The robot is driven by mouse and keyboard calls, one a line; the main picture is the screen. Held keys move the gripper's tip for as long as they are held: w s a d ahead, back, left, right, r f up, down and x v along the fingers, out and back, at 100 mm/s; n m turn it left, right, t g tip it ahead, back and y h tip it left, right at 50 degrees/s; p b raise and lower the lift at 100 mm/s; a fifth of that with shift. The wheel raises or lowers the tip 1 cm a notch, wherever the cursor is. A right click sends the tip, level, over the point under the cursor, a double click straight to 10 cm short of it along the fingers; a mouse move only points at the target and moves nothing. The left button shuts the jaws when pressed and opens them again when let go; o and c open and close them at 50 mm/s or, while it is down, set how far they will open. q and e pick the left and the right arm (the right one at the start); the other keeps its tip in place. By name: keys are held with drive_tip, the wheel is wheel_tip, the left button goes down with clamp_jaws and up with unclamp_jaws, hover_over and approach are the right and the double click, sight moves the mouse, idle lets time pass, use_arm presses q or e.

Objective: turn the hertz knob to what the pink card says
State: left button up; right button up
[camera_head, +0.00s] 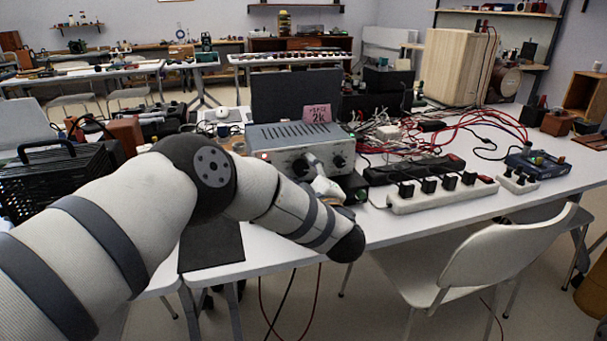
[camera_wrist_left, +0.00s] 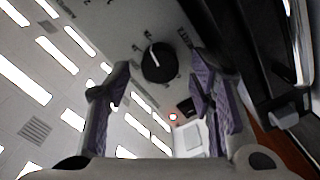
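The pink card (camera_head: 318,113) stands behind the grey metal box (camera_head: 290,133); its large lower line reads 2K, and the upper line is too small to read surely. Black knobs show on the box's front panel, one at the right (camera_head: 339,161) and one partly behind my gripper. My left gripper (camera_head: 314,162) is at this panel. In the left wrist view, a black knob (camera_wrist_left: 158,62) with a white pointer line lies between the purple-padded fingertips of my gripper (camera_wrist_left: 161,66). The fingers are apart, with gaps beside the knob. Scale marks around it are unreadable. My right gripper is not in view.
A white power strip (camera_head: 440,197) with several black plugs lies right of the box. Tangled red and black cables (camera_head: 470,120) lie behind it. A black crate (camera_head: 55,180) stands at the left. A white chair (camera_head: 500,250) stands at the table's front edge.

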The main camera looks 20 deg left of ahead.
use_arm(q)
drive_tip(key=v, duration=1.2)
